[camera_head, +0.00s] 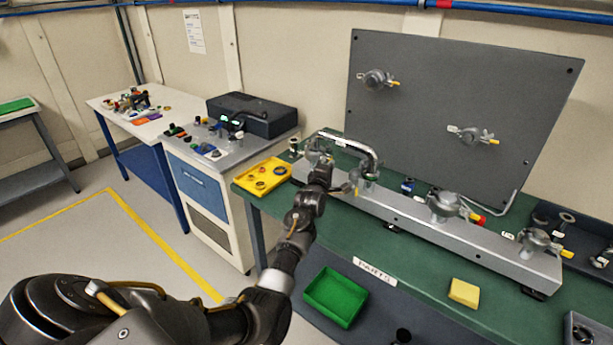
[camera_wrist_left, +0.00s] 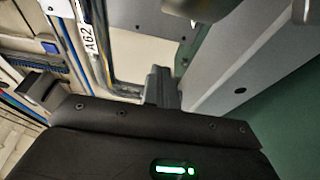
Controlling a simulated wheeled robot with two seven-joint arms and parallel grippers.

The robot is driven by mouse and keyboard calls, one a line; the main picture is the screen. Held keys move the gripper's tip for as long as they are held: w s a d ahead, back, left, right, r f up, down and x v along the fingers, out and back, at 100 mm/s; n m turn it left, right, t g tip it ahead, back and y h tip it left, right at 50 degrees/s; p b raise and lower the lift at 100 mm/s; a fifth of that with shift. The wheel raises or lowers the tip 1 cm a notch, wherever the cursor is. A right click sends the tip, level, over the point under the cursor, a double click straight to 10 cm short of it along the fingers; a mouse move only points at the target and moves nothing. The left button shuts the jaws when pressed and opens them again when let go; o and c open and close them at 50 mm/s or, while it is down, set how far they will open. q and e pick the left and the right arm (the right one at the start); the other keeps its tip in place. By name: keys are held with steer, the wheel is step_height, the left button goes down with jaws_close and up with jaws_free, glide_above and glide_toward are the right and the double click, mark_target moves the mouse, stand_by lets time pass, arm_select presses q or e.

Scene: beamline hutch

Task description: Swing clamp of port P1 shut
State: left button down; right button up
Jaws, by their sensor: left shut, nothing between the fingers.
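A long grey rail (camera_head: 410,212) on the green bench carries several metal ports with clamps. One clamped port (camera_head: 370,178) stands near the left end, others at the middle (camera_head: 444,204) and right end (camera_head: 535,240). No P1 label is readable, so I cannot tell which port is P1. My left gripper (camera_head: 321,166) is shut and empty at the rail's left end, beside a bent metal pipe (camera_head: 352,140). It partly hides the fitting there; contact cannot be told. In the left wrist view its closed fingers (camera_wrist_left: 162,88) point toward a grey surface. My right gripper is out of view.
An upright grey panel (camera_head: 440,80) with two clamped ports stands behind the rail. A yellow tray (camera_head: 246,184) lies left of the rail. A green bin (camera_head: 345,284) and a yellow block (camera_head: 464,292) are in front. Bare green bench lies between block and rail.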

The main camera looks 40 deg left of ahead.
arm_select(q)
steer(key=shift+w+d, duration=0.1)
steer(key=shift+w, duration=0.4)
steer(key=shift+r, duration=0.15)
steer(key=shift+d, duration=0.1)
steer(key=shift+s+d, duration=0.1)
steer(key=shift+s, duration=0.05)
steer(key=s+d+p, duration=0.6)
steer(key=s+p, duration=0.2)
steer(key=s, duration=0.3)
steer(key=shift+s+p, duration=0.15)
steer(key=shift+p, duration=0.25)
steer(key=shift+f, duration=0.2)
